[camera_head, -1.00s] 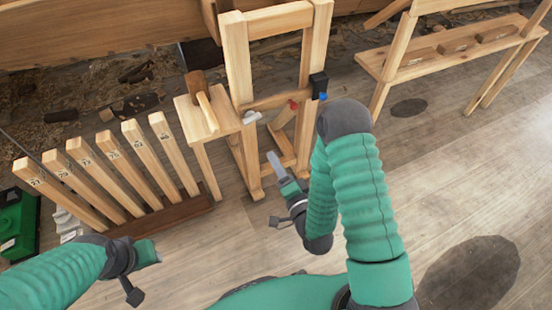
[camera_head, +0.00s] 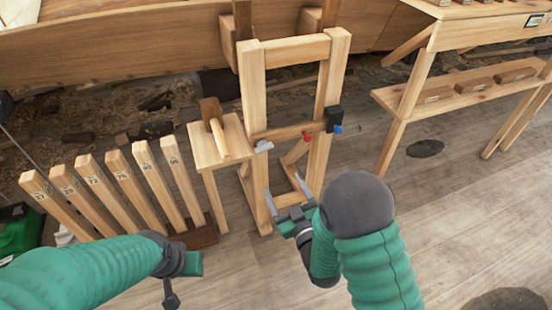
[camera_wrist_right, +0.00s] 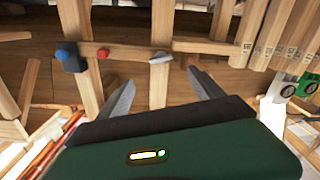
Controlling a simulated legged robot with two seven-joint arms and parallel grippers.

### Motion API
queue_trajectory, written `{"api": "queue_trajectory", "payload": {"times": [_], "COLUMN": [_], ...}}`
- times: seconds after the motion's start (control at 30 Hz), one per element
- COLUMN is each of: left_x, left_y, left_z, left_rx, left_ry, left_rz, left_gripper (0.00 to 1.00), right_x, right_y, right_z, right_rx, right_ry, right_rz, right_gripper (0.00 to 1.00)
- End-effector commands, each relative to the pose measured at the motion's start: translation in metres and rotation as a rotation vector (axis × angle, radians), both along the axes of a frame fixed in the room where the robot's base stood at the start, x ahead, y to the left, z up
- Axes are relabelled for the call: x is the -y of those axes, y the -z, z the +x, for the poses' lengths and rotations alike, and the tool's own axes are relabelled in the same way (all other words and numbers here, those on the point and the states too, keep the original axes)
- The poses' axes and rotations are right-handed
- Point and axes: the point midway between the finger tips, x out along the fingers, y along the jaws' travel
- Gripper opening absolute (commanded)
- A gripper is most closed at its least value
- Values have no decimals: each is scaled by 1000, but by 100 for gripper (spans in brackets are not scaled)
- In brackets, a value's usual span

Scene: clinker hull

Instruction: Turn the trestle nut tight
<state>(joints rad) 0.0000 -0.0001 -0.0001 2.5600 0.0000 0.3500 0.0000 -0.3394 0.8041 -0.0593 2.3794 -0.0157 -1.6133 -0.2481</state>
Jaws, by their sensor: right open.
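The wooden trestle (camera_head: 253,100) stands upright ahead of me. Its crossbar carries a pale grey fitting (camera_head: 264,146) at the left post and a red knob (camera_head: 307,137) further right. A blue knob (camera_head: 338,129) sits under a black block (camera_head: 334,118) on the right post. I cannot tell which is the nut. The right wrist view shows the grey fitting (camera_wrist_right: 161,58), red knob (camera_wrist_right: 104,54) and blue knob (camera_wrist_right: 62,54). My right gripper (camera_head: 283,184) is open and empty below the crossbar, its fingers pointing towards the grey fitting. My left gripper (camera_head: 171,292) hangs low, fingers unclear.
A small wooden stand (camera_head: 204,150) with a mallet (camera_head: 214,125) on it adjoins the trestle's left side. Several numbered wooden slats (camera_head: 121,178) lean at the left. A wooden bench (camera_head: 412,85) stands at the right.

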Motion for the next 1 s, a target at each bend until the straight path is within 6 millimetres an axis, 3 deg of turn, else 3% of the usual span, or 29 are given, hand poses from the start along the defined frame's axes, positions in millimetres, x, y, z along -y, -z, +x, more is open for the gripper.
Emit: {"api": "queue_trajectory", "payload": {"times": [0.3,0.5,0.87,1.0], "left_x": [0,0,0,0], "left_y": [29,42,43,43], "left_z": [0,0,0,0], "left_rx": [0,0,0,0], "left_ry": [0,0,0,0], "left_rz": [0,0,0,0], "left_gripper": [36,36,36,36], "right_x": [-27,-38,-42,-42], "right_y": [4,3,0,0], "right_z": [80,117,129,129], "right_rx": [4,2,-1,-1], "right_ry": [-1,-1,0,0], "right_rz": [3,3,3,3], "right_gripper": [76,76,76,62]}}
